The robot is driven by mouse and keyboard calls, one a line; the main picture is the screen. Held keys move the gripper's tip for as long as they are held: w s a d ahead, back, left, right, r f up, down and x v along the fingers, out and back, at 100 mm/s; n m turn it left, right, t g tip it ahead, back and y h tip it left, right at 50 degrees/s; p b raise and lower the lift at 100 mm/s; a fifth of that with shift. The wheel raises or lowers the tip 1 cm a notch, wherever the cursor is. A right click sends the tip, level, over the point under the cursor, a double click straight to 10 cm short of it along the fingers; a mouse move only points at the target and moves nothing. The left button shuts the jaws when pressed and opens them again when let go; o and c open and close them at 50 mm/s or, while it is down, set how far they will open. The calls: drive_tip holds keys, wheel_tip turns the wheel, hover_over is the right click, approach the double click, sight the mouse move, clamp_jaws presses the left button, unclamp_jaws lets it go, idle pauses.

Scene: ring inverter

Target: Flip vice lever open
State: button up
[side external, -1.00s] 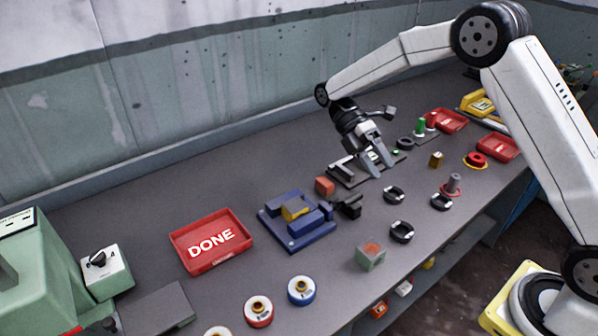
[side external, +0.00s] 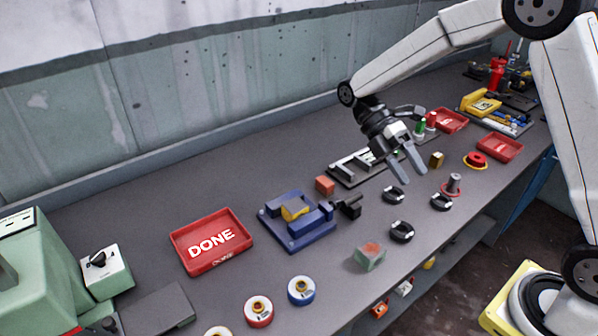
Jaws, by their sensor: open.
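A blue vice (side external: 288,235) sits on the bench left of centre, with a yellow piece (side external: 294,209) between its blue blocks. A black part (side external: 349,207) is at its right side; it may be the lever, but it is too small to tell its position. My gripper (side external: 407,176) is open and empty, fingers pointing down above the bench, well to the right of the vice. It is apart from the black part and close above a black ring.
Black rings (side external: 402,232), a grey peg (side external: 454,183) and an orange block (side external: 325,186) stand nearby. A red DONE tray (side external: 190,262) is left of the vice. Bare bench lies between vice and tray.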

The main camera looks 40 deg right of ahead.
clamp_jaws()
drive_tip(key=d+f+n+t+y, duration=0.1)
drive_tip(key=f+n+y, duration=0.3)
drive_tip(key=n, duration=0.7)
drive_tip(key=d+f+n+t+y, duration=0.2)
drive_tip(key=f+n+t+y, duration=0.2)
drive_tip(key=n+y, duration=0.3)
drive_tip(key=w+d+f+n+t+y, duration=0.1)
drive_tip(key=f+n+y, duration=0.4)
drive_tip(key=n, duration=1)
drive_tip(key=shift+d+f+t+y, duration=0.2)
drive_tip(key=shift+d+t+y, duration=0.35)
drive_tip(key=shift+t, duration=0.35)
drive_tip(key=d+f+m+t, duration=0.1)
drive_tip(key=m+t, duration=0.1)
drive_tip(key=m, duration=0.1)
drive_tip(key=d+f+m+t+y, duration=0.1)
drive_tip(key=m+t, duration=0.1)
drive_tip(key=m, duration=0.2)
drive_tip(key=d+f+m+t, duration=0.1)
drive_tip(key=m, duration=0.2)
drive_tip(key=shift+w+f+m+t, duration=0.1)
drive_tip(key=shift+w+m+t, duration=0.2)
drive_tip(key=shift+t, duration=0.1)
drive_tip(key=shift+w+d+f+m+t, duration=0.1)
drive_tip(key=shift+d+f+m+t, duration=0.2)
drive_tip(key=shift+m+t, duration=0.5)
drive_tip(key=shift+d+f+m+t, duration=0.25)
drive_tip(key=shift+m+t, duration=0.15)
drive_tip(key=shift+m, duration=0.7)
